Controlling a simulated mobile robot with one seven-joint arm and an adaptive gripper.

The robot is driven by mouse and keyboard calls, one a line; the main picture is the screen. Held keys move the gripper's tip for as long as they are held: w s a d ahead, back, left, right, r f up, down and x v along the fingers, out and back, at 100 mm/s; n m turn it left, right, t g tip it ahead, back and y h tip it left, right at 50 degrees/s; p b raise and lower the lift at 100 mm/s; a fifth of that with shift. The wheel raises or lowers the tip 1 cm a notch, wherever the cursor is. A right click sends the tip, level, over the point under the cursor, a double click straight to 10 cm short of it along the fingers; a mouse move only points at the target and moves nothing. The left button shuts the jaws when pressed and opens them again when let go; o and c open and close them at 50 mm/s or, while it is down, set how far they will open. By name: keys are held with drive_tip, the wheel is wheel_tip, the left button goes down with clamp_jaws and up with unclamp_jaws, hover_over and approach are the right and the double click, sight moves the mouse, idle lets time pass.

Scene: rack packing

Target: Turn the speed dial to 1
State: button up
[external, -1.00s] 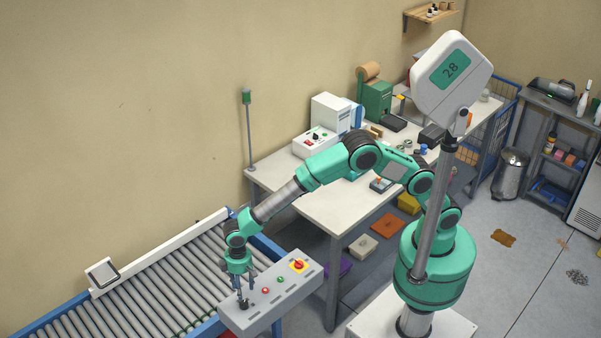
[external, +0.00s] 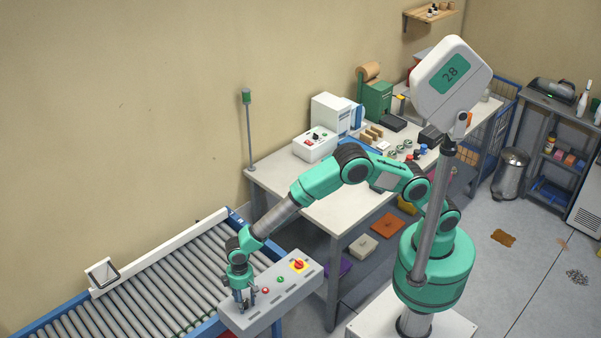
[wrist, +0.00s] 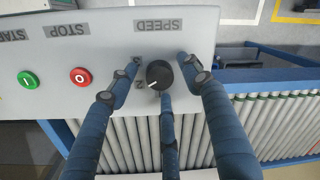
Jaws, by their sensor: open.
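The speed dial (wrist: 161,73) is a round black knob on a grey control panel (wrist: 105,50), under an upside-down SPEED label (wrist: 159,26). Its white pointer mark faces the lower left in the wrist view, towards a printed 2 (wrist: 138,85). Other dial marks are partly hidden by a finger. My gripper (wrist: 161,78) has three blue fingers, open and spread around the dial: one at left, one at right, one below. I cannot tell whether any finger touches it. In the external view my gripper (external: 243,300) is low over the panel's near left end, hiding the dial.
A green start button (wrist: 28,80), a red stop button (wrist: 79,76) and a red emergency button on yellow (external: 299,265) share the panel. The roller conveyor (external: 165,285) runs beside it. A workbench (external: 345,215) with several items stands behind.

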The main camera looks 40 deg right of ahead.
drive_tip(key=c, duration=1.2)
drive_tip(key=shift+o, duration=0.2)
drive_tip(key=shift+n, duration=0.3)
drive_tip(key=n+p, duration=0.2)
drive_tip(key=n, duration=0.3)
drive_tip(key=shift+a+r, duration=0.1)
drive_tip(key=n+p, duration=0.1)
drive_tip(key=n, duration=0.4)
drive_tip(key=shift+a+n+h+p, duration=0.15)
drive_tip(key=shift+n+h+p, duration=0.15)
drive_tip(key=shift+n+p, duration=0.1)
